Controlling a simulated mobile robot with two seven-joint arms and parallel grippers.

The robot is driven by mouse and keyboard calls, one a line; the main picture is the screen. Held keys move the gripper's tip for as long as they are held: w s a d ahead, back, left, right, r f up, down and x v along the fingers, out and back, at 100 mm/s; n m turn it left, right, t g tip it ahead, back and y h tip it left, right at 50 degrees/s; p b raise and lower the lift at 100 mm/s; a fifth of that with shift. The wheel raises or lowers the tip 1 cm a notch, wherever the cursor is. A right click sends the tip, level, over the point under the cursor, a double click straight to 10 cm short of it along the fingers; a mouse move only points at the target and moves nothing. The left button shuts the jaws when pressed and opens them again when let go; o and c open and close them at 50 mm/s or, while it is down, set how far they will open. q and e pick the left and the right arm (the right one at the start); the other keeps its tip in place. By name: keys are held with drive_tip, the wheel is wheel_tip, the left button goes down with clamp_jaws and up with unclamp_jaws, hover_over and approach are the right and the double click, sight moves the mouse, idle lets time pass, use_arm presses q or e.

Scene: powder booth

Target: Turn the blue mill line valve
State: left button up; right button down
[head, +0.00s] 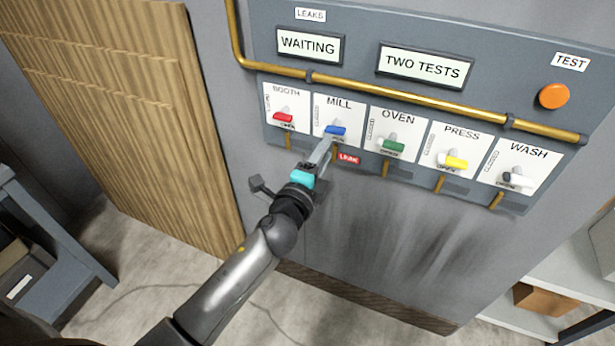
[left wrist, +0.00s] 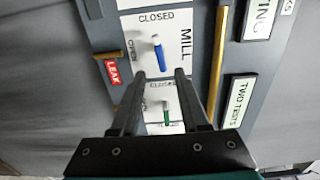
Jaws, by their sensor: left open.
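The blue mill valve handle (head: 335,130) is on the white MILL plate, second from the left in the valve row. Its bar lies sideways along the row, just above the OPEN label in the head view. My left gripper (head: 326,146) reaches up to it from below. In the left wrist view the blue handle (left wrist: 159,56) shows just beyond and between the two fingertips (left wrist: 160,74), which are apart with nothing seen clamped between them. I cannot tell whether a finger touches the handle. A red LEAK tag (head: 348,158) is below the MILL plate.
Red booth (head: 284,118), green oven (head: 390,145), yellow press (head: 453,162) and white wash (head: 516,180) handles share the row. A brass pipe (head: 400,94) runs above them. Displays read WAITING (head: 309,45) and TWO TESTS (head: 422,66). An orange test button (head: 553,96) is at right.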

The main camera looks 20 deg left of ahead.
use_arm(q)
drive_tip(key=s, duration=0.8)
drive_tip(key=shift+s+a, duration=0.2)
drive_tip(key=shift+s, duration=0.2)
use_arm(e)
drive_tip(key=shift+f, duration=0.15)
